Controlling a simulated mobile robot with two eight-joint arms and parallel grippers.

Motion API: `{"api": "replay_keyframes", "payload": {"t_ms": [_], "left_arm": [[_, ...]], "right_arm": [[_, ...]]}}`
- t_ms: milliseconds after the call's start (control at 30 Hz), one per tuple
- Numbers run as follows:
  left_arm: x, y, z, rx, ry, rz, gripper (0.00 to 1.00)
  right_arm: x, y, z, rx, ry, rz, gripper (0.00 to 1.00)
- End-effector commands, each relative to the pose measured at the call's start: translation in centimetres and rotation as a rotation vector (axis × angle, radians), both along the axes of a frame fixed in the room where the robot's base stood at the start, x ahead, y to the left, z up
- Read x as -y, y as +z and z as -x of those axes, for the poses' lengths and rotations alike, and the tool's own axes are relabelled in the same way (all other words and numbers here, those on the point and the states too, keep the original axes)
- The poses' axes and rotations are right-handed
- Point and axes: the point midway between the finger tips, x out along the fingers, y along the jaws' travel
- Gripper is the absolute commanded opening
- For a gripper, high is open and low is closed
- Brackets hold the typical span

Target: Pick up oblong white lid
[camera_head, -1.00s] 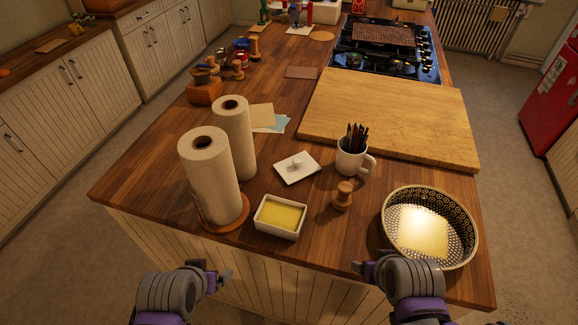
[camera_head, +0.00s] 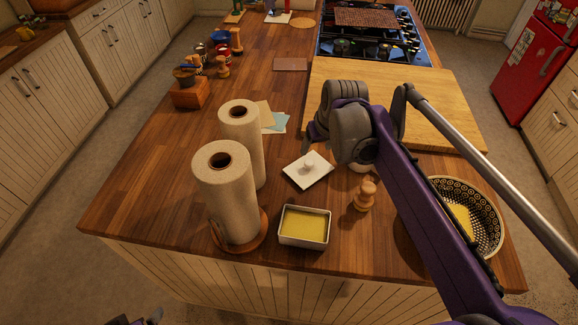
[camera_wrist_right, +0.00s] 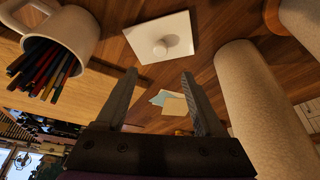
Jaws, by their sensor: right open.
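The oblong white lid (camera_head: 295,177), a flat plate with a small round knob, lies on the wooden island top. In the right wrist view the lid (camera_wrist_right: 148,36) lies just beyond the fingertips. My right gripper (camera_wrist_right: 160,74) is open, with nothing between its fingers. In the head view my right gripper (camera_head: 308,146) is above the counter, just behind the lid and apart from it; my wrist partly hides it. Only a bit of my left gripper (camera_head: 142,319) shows at the bottom edge, so its opening cannot be judged.
Two paper towel rolls (camera_head: 228,192) stand left of the lid. A white dish of yellow butter (camera_head: 304,228) and a wooden shaker (camera_head: 365,196) are in front. The pencil mug (camera_wrist_right: 75,30) is close by. A cutting board (camera_head: 440,110) and patterned bowl (camera_head: 488,212) are to the right.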

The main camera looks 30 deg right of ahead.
Motion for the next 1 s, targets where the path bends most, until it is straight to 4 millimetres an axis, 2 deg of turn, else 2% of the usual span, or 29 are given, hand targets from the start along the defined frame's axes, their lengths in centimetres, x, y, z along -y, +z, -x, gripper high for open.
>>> {"api": "replay_keyframes", "payload": {"t_ms": [200, 467, 700, 800, 1000], "left_arm": [[0.0, -0.5, 0.2, -0.004, 0.000, 0.000, 0.93], [0.0, -0.5, 0.2, -0.004, 0.000, 0.000, 0.93], [0.0, -0.6, 0.2, -0.004, 0.000, 0.000, 0.93], [0.0, -0.6, 0.2, -0.005, 0.000, 0.000, 0.93], [0.0, -0.6, 0.2, -0.005, 0.000, 0.000, 0.93]], "right_arm": [[0.3, -3.4, -1.3, -0.001, 0.000, 0.000, 0.70], [0.4, -5.4, -2.1, 0.000, 0.001, 0.000, 0.70], [0.6, -8.6, -3.4, 0.000, 0.000, 0.001, 0.70], [0.6, -9.4, -3.7, 0.000, 0.000, 0.001, 0.70], [0.6, -9.6, -3.7, 0.000, 0.000, 0.000, 0.70]]}}
